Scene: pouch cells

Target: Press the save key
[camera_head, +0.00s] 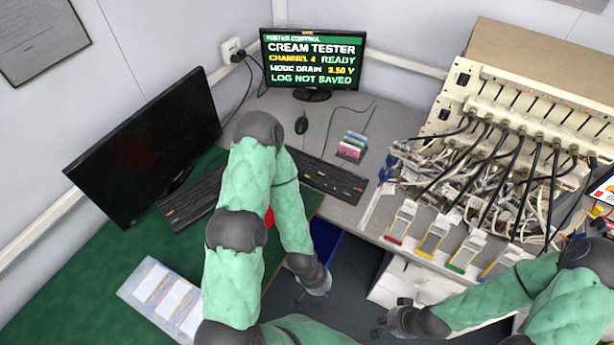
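A black keyboard (335,181) lies on the grey desk, with some coloured keys near its right end. A second black keyboard (190,200) lies on the green mat at the left. My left arm crosses in front of the gap between them. The save key's label is too small to read. The monitor (312,62) reads "CREAM TESTER, CHANNEL 4 READY, LOG NOT SAVED". My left gripper (313,297) hangs below the desk edge, apart from the keyboards, and looks open and empty. My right gripper (381,324) is low at the right, and looks open and empty.
A dark-screened monitor (145,150) stands at the left. A mouse (301,123) and a small rack of coloured cards (353,146) sit behind the right keyboard. The cabled tester (520,100) and several pouch-cell holders (434,236) fill the right. A white tray (147,268) lies front left.

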